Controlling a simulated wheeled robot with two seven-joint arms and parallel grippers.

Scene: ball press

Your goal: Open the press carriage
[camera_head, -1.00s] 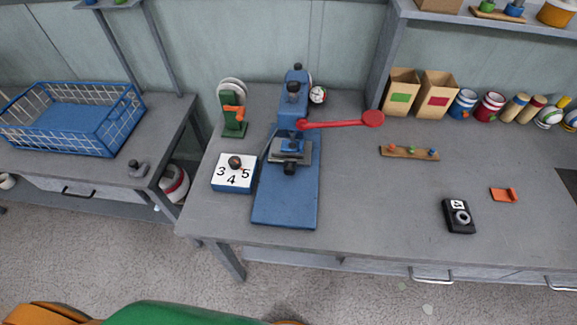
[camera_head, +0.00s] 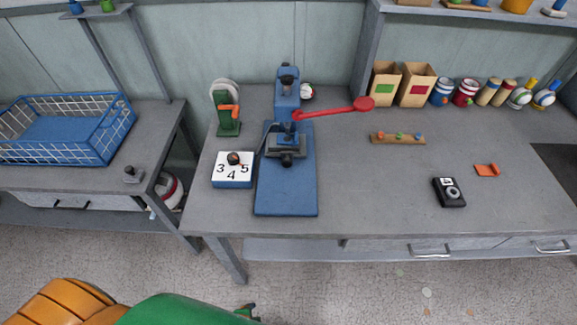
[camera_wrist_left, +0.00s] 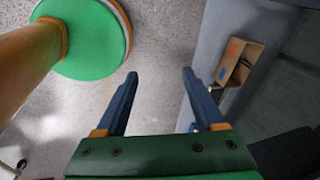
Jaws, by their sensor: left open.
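The blue press stands on the grey workbench in the head view, with a flat blue base plate (camera_head: 286,190) and an upright blue column (camera_head: 287,103). Its metal carriage (camera_head: 287,149) sits low on the column, above the back part of the base. A long red lever (camera_head: 335,109) with a round red knob points right from the column. My left gripper (camera_wrist_left: 158,80) shows in the left wrist view with its two blue fingers apart and nothing between them. It is over the floor, away from the press. My right gripper is not in view.
A white numbered block (camera_head: 233,170) with a dark knob and a green dispenser (camera_head: 228,112) stand left of the press. A black meter (camera_head: 449,192), an orange piece (camera_head: 487,170) and a wooden peg strip (camera_head: 398,138) lie to the right. A blue basket (camera_head: 65,128) sits on the left table.

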